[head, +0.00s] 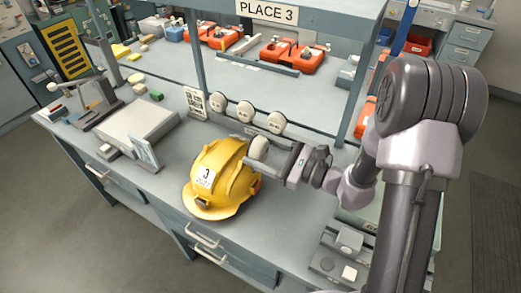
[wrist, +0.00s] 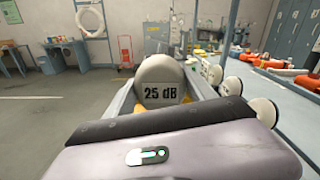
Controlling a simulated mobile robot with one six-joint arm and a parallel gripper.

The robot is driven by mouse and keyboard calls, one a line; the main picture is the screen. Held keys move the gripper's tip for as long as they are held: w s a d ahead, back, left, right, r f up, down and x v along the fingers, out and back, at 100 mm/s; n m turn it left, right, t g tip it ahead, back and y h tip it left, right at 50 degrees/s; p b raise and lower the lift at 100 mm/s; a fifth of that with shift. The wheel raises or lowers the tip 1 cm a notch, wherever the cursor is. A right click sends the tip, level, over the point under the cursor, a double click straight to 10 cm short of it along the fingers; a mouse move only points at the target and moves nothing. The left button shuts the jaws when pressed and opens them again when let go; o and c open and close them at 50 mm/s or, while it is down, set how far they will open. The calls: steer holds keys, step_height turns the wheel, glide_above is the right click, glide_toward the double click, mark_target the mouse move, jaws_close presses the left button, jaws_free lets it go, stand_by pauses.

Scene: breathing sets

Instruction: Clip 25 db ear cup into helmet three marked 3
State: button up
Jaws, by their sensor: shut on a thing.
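The yellow helmet (head: 219,178) marked 3 sits upright on the grey bench, its label facing the front. My gripper (head: 257,160) is shut on a round off-white ear cup (head: 258,148) and holds it at the helmet's right side. From these views I cannot tell whether the cup touches the helmet or is clipped in. The helmet is mostly hidden behind the cup in the wrist view.
Several similar ear cups (head: 245,112) stand in a row on the bench behind the helmet, near a small printed card (head: 195,103). A flat grey device (head: 137,130) lies to the left. Shelf posts rise behind, under the PLACE 3 sign (head: 267,11).

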steer(key=shift+f+b, duration=2)
steer(key=shift+f, duration=0.55)
steer(key=shift+f+b, duration=2.05)
steer(key=shift+b, duration=0.2)
steer(key=o, duration=1.5)
steer(key=shift+d, duration=0.1)
steer(key=p+v, duration=0.3)
steer(key=v, duration=1.4)
steer(key=shift+s+d+p, duration=0.15)
steer(key=shift+p, duration=0.2)
